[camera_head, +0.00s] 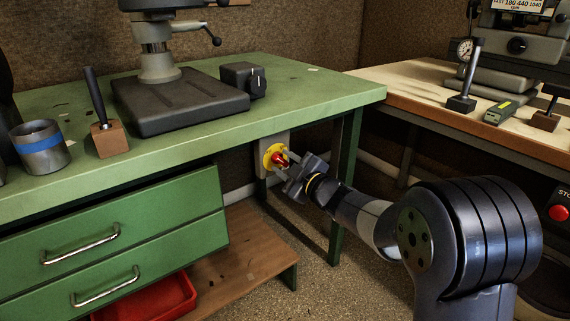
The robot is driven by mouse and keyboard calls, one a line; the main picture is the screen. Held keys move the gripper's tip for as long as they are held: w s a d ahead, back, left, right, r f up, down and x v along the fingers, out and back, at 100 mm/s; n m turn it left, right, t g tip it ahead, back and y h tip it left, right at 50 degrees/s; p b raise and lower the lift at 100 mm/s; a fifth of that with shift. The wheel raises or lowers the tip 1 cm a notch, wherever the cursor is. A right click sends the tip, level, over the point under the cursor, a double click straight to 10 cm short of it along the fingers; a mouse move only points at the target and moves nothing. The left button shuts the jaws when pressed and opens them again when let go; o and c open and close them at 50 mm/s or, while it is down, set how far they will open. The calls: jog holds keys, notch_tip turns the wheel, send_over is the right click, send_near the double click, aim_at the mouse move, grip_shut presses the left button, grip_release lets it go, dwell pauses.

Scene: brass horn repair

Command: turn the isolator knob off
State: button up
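The isolator knob (280,160) is red and sits on a round yellow plate (268,151). The plate is on a pale box (262,170) under the right end of the green bench. My gripper (288,165) reaches in from the right, its fingers at the knob. The gripper body hides part of the knob's right side. I cannot tell whether the fingers touch or close on the knob, or which way the knob is turned.
The green bench top (300,91) overhangs just above the gripper, and a green leg (341,190) stands close behind my arm. A drawer unit (130,225) is to the left. A low wooden shelf (235,262) is below. A wooden-edged bench (470,137) is at right.

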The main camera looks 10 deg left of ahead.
jog(key=p+v, duration=0.2)
jog(key=v, duration=0.8)
jog(key=shift+s+d, duration=0.25)
jog(key=shift+w+a, duration=0.1)
jog(key=b+x, duration=0.2)
jog(key=x, duration=0.8)
jog(key=shift+w+a, duration=0.2)
jog(key=shift+a, duration=0.05)
jog(key=shift+d, duration=0.1)
